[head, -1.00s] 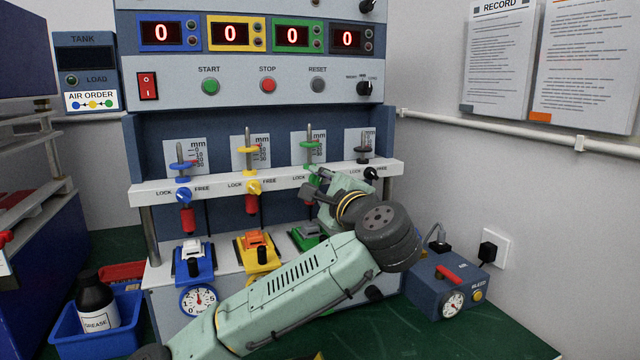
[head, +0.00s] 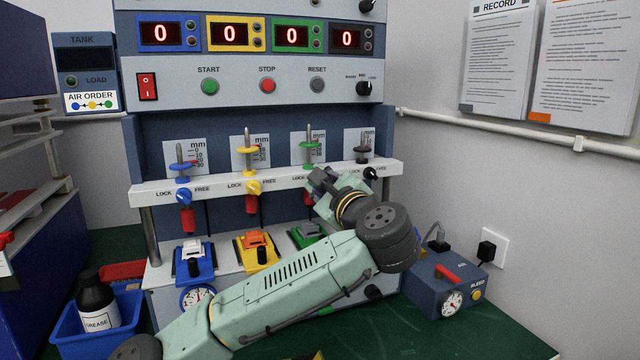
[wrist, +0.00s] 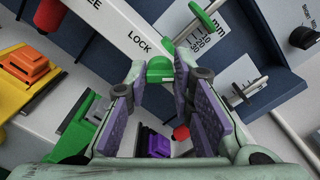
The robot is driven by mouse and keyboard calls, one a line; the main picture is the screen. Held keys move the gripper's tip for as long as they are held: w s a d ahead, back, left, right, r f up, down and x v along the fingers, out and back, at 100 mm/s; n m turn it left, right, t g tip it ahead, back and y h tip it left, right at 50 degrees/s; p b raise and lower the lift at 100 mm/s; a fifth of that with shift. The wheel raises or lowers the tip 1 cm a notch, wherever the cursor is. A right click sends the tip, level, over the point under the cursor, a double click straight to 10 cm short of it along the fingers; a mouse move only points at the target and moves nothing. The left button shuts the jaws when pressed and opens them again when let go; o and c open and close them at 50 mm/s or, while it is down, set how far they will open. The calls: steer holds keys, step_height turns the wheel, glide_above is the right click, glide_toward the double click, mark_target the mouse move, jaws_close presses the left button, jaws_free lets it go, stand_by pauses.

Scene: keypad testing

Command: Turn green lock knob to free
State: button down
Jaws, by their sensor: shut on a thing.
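The green lock knob (wrist: 160,69) shows between my fingertips in the wrist view, on the white rail beside the LOCK lettering. In the head view my gripper hides it. My gripper (wrist: 161,73) is shut on this knob, one padded finger on each side. In the head view my gripper (head: 320,183) reaches the rail at the third station from the left. The green ring on the rod (head: 308,145) stands above the rail. The knob's pointer direction is hidden by the fingers, and the FREE lettering beside it is not visible.
The blue knob (head: 183,195) and yellow knob (head: 254,188) sit on the same rail (head: 220,183) to the left. A black knob (head: 370,173) is close on the right. Colored rocker units stand below. A blue bleed box (head: 440,283) stands right of my arm.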

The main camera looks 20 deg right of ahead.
steer(key=c, duration=1.4)
jaws_free()
steer(key=s, duration=0.7)
steer(key=shift+s+d, duration=0.15)
steer(key=shift+s, duration=0.1)
